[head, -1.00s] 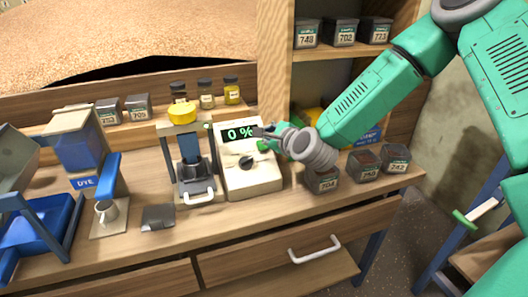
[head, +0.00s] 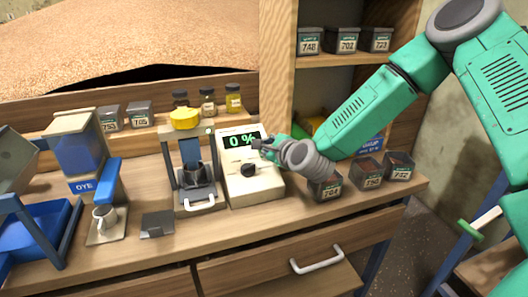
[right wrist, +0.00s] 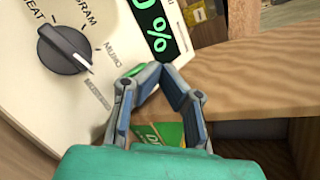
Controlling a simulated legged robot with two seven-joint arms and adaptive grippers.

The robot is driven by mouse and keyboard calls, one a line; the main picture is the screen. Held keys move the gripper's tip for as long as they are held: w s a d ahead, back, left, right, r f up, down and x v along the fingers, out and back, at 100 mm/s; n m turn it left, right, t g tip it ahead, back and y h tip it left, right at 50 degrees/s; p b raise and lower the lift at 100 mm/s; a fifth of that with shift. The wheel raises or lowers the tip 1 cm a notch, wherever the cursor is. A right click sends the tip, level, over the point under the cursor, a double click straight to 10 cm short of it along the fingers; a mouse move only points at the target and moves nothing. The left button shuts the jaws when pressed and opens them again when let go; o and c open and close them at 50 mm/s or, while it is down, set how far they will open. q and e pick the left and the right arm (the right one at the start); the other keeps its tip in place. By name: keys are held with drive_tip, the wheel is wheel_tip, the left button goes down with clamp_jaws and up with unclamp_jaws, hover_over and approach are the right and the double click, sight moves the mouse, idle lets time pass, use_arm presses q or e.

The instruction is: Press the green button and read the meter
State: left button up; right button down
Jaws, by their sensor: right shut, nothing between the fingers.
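The meter (head: 255,190) is a cream box with a sloped face, standing on the wooden bench. Its display (head: 241,141) reads 0 % in green, and it shows partly in the right wrist view (right wrist: 160,30). A black knob (head: 248,170) sits below the display; in the right wrist view the knob (right wrist: 64,49) has printed labels around it. My right gripper (head: 262,147) is shut and empty at the meter's right edge, beside the display; contact cannot be told. In the right wrist view its fingertips (right wrist: 158,72) meet near the meter's edge. My left gripper is out of view.
A small press with a yellow top (head: 185,119) stands left of the meter. Dark labelled bins (head: 325,188) stand to its right, under my right arm. A cup (head: 104,217) and blue tray (head: 38,232) are at the left. The bench front is mostly clear.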

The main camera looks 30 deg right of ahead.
drive_tip(key=shift+d+f, duration=0.1)
drive_tip(key=shift+d, duration=0.3)
drive_tip(key=shift+a, duration=0.2)
drive_tip(key=shift+a+f+b, duration=0.15)
drive_tip(key=shift+b, duration=0.2)
drive_tip(key=shift+w, duration=0.1)
